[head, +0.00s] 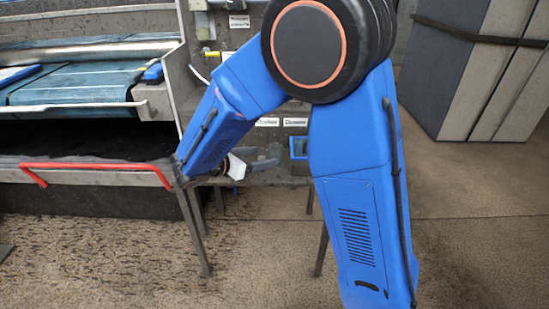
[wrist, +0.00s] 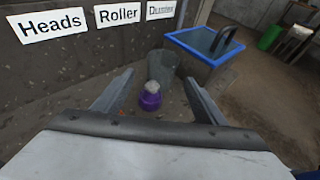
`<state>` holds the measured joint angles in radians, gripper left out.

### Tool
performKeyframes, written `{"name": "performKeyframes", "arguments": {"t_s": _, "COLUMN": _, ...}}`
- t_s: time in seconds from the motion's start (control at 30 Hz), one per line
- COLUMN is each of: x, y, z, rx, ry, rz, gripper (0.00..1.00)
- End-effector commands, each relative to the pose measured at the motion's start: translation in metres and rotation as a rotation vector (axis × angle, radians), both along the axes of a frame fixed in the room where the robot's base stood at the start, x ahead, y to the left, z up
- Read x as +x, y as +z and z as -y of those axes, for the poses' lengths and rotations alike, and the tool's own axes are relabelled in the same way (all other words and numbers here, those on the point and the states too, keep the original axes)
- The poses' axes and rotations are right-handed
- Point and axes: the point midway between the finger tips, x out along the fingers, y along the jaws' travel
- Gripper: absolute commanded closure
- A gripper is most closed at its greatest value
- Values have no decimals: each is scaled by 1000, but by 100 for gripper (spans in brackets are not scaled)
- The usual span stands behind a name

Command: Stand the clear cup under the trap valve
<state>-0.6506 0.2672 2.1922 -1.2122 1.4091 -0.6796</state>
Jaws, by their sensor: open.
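In the wrist view my gripper (wrist: 159,77) is open, with a finger on each side and nothing clamped between them. A greyish see-through cylinder (wrist: 163,63), which looks like the clear cup, stands just beyond the fingertips near the panel. A purple piece with a pale top (wrist: 150,98) sits between the fingers, nearer to me than the cylinder. The cup cannot be made out there. I cannot tell which part is the trap valve.
A grey panel (wrist: 75,70) with labels stands close on the left. A blue-rimmed tray (wrist: 213,62) with a dark handle is right of the cylinder. In the head view, a red rail (head: 95,167) edges the machine at left, and a yellow-ended fitting (head: 210,54) is higher up.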

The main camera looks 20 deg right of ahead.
Motion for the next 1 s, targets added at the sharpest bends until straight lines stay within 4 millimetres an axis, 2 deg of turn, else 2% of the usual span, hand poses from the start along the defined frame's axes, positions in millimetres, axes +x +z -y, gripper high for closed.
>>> {"name": "performKeyframes", "arguments": {"t_s": 0.4, "x": 17, "y": -14, "z": 41, "rx": -1, "ry": -2, "rz": -1, "gripper": 35}}
{"name": "performKeyframes", "arguments": {"t_s": 0.67, "x": 19, "y": -15, "z": 43, "rx": 0, "ry": 0, "rz": 0, "gripper": 35}}
{"name": "performKeyframes", "arguments": {"t_s": 0.83, "x": 19, "y": -15, "z": 43, "rx": 0, "ry": 0, "rz": 0, "gripper": 76}}
{"name": "performKeyframes", "arguments": {"t_s": 1.0, "x": 19, "y": -15, "z": 43, "rx": -1, "ry": 0, "rz": 0, "gripper": 81}}
